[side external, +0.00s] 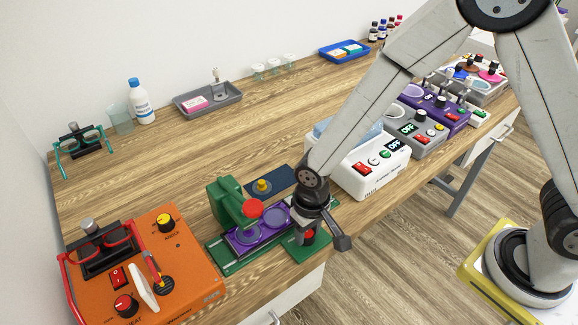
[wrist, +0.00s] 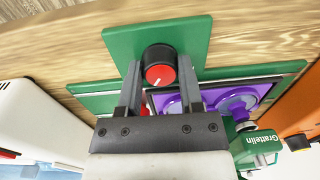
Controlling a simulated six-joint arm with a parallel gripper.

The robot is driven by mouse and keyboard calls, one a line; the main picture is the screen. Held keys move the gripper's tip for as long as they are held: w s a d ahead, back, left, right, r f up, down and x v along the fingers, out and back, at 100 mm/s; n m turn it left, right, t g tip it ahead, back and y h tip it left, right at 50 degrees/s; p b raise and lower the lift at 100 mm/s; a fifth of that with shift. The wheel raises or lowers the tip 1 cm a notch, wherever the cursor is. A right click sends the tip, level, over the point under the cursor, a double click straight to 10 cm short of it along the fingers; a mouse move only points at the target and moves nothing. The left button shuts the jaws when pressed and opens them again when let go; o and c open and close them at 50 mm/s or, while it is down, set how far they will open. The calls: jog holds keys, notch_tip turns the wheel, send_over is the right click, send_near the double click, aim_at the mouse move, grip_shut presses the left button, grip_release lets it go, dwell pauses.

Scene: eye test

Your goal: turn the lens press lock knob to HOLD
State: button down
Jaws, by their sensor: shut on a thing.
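The lens press (side external: 228,200) is a green machine with a purple lens tray (side external: 240,241) at the front edge of the bench. Its lock knob (wrist: 160,74) is black with a red face and sits on a green plate (wrist: 190,35) in the wrist view. A short white mark shows on the knob's face; no HOLD label is readable. In the side view the knob's red part (side external: 309,236) shows small under my gripper (side external: 308,228), which points down at it. In the wrist view my gripper (wrist: 160,70) has its fingers on both sides of the knob, shut on it.
An orange heater box (side external: 190,255) with red glasses stands left of the press. A white box (side external: 370,180) with a display stands to the right, close to my arm. A dark blue mat (side external: 283,174) with a yellow piece lies behind. The bench middle is clear.

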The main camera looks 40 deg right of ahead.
aim_at(309, 232)
jog(key=shift+m, duration=1.3)
jog(key=c, duration=0.5)
grip_release()
jog(key=shift+r, duration=0.2)
jog(key=shift+d+r, duration=0.1)
jog(key=shift+r, duration=3.65)
jog(key=shift+d, duration=0.1)
jog(key=s+d+r+t, duration=0.1)
jog(key=d, duration=0.5)
jog(key=s+d+r+n, duration=0.1)
jog(key=s+d, duration=0.1)
jog(key=d, duration=0.4)
jog(key=s+d+r+n+t, duration=0.1)
jog(key=d, duration=0.5)
jog(key=shift+s+r+t, duration=0.15)
jog(key=shift+s+t, duration=0.15)
